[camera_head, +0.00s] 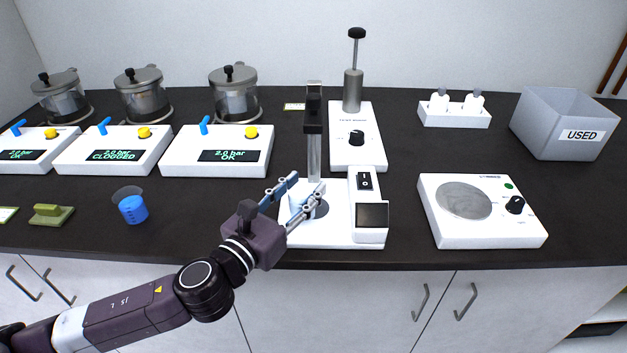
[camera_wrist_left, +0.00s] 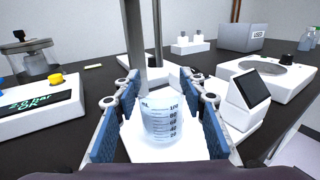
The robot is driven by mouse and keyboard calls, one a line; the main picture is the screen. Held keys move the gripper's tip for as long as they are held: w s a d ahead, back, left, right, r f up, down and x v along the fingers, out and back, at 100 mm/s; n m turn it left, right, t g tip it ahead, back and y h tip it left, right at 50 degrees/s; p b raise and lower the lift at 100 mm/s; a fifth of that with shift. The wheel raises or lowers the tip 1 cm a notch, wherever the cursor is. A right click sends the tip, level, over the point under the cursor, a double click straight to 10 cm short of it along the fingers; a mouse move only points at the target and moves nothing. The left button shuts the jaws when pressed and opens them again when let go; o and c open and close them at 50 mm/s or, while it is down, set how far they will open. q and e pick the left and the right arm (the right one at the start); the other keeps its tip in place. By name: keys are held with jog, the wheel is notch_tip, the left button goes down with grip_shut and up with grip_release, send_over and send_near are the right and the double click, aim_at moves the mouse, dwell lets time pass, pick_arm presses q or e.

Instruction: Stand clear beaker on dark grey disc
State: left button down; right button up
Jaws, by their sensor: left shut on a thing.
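The clear beaker (camera_wrist_left: 160,122), with a dark printed scale, is upright between the blue finger pads of my left gripper (camera_wrist_left: 158,120) in the left wrist view. My left gripper (camera_head: 291,203) is shut on it over the white base (camera_head: 340,229) of the post device. In the head view the beaker is mostly hidden by the fingers. The dark grey disc (camera_head: 320,209) on that base shows partly beside the fingers. I cannot tell whether the beaker touches it. My right gripper is not in view.
The device's post (camera_head: 313,140) rises just behind the gripper, and its screen box (camera_head: 372,214) stands to the right. A hotplate (camera_head: 464,201) is farther right. A beaker of blue liquid (camera_head: 132,208) stands at the left.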

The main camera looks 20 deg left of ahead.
aim_at(310, 188)
pick_arm(q)
jog(key=x, duration=0.3)
jog(key=shift+w+r, duration=0.15)
jog(key=shift+r, duration=0.05)
jog(key=shift+w+d+f+b, duration=0.1)
jog(key=shift+w+f+b, duration=0.15)
jog(key=shift+f+b, duration=0.2)
jog(key=shift+w+d+f+b, duration=0.15)
jog(key=shift+w+f+b, duration=0.15)
jog(key=shift+f, duration=0.3)
jog(key=shift+s+a+r, duration=0.1)
jog(key=shift+s+r, duration=0.05)
jog(key=c, duration=1.2)
grip_release()
